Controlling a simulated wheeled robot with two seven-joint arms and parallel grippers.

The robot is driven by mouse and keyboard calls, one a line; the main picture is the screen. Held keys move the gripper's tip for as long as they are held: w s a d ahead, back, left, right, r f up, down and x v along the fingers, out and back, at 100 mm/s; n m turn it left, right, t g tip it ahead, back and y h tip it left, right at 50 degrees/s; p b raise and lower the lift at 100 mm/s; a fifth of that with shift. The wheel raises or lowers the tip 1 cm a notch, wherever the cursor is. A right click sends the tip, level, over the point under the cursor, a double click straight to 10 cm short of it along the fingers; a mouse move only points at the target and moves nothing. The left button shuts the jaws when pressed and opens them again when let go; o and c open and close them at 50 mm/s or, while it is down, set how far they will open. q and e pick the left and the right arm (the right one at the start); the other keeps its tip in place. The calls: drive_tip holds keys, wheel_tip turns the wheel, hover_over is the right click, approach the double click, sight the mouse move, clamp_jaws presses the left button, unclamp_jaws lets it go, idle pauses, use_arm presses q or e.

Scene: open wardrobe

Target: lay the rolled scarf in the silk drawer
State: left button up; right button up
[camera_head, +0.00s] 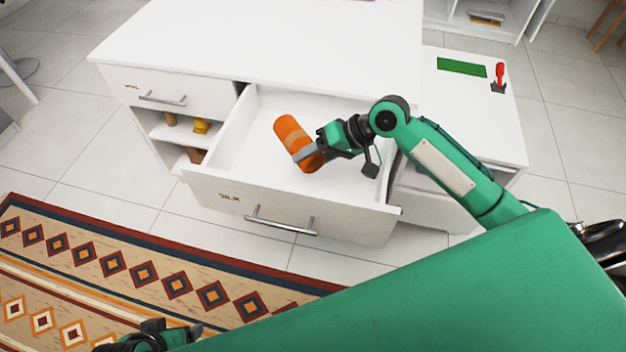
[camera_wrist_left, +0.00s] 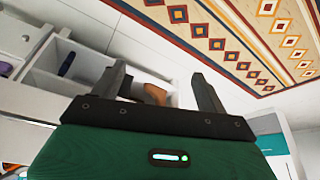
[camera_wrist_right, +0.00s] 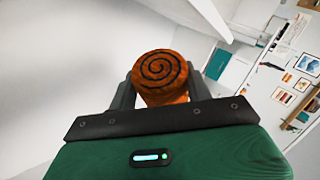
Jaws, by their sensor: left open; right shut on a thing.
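The rolled scarf (camera_head: 290,136) is orange with a paler band. My right gripper (camera_head: 308,155) is shut on it near its lower end, over the open silk drawer (camera_head: 222,188). The scarf is tilted; I cannot tell whether it touches the drawer floor. In the right wrist view the scarf's spiral end (camera_wrist_right: 160,68) shows between the fingers. The drawer is pulled out, white inside, with a handle and a small label on its front. My left gripper (camera_wrist_left: 163,88) is open in the left wrist view, with nothing between its fingers that I can tell is held; its wrist shows low in the head view.
The white cabinet top (camera_head: 270,40) lies behind the drawer. A closed drawer (camera_head: 170,92) and a shelf with small items (camera_head: 200,127) are at left. A green mat (camera_head: 462,67) and a red-handled item (camera_head: 499,75) sit on the right-hand surface. A patterned rug (camera_head: 130,265) covers the floor in front.

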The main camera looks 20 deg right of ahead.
wheel_tip(320, 180, down, 4)
drive_tip(key=shift+f+b, duration=0.1)
drive_tip(key=shift+b, duration=0.2)
drive_tip(key=shift+f+b, duration=0.45)
drive_tip(key=shift+f, duration=1.75)
use_arm(q)
drive_tip(key=w+d+t, duration=0.1)
drive_tip(key=w+d+f+t+h, duration=0.1)
drive_tip(key=w+d, duration=0.1)
drive_tip(key=shift+d+f+m+t, duration=0.2)
drive_tip(key=shift+d+m+t, duration=0.1)
drive_tip(key=shift+s+a, duration=0.1)
use_arm(e)
drive_tip(key=shift+f, duration=0.35)
use_arm(q)
drive_tip(key=shift+s+a, duration=0.1)
use_arm(e)
drive_tip(key=shift+f, duration=0.2)
use_arm(q)
drive_tip(key=shift+a, duration=0.1)
use_arm(e)
drive_tip(key=o, duration=1)
